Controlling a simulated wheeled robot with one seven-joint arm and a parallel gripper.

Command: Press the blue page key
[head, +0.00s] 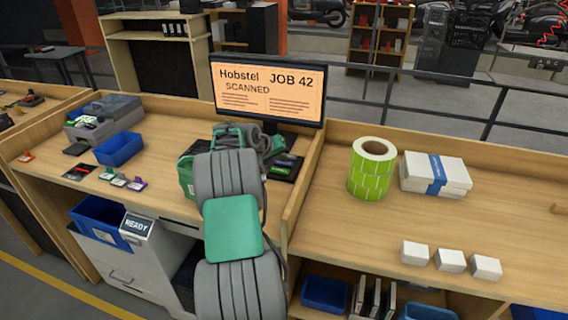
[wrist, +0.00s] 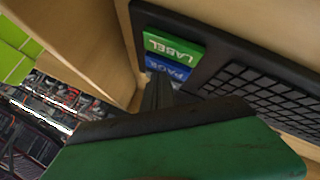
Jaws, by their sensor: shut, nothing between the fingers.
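The blue page key (wrist: 172,68) shows in the wrist view on a black key panel (wrist: 210,48), directly beside a green label key (wrist: 172,45). My gripper (wrist: 157,88) is shut and empty. Its dark fingertips are at the near edge of the blue key and cover part of it. I cannot tell whether they touch it. In the head view the panel (head: 289,166) lies on the desk below the monitor. My arm hides the fingertips there, and the blue key is too small to make out clearly.
A black keyboard (wrist: 250,90) lies beside the keys. The monitor (head: 268,90) reads "Hobstel JOB 42 SCANNED". A wooden divider (head: 305,185) stands right of the panel. A green label roll (head: 371,170) and white boxes (head: 420,172) stand beyond it.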

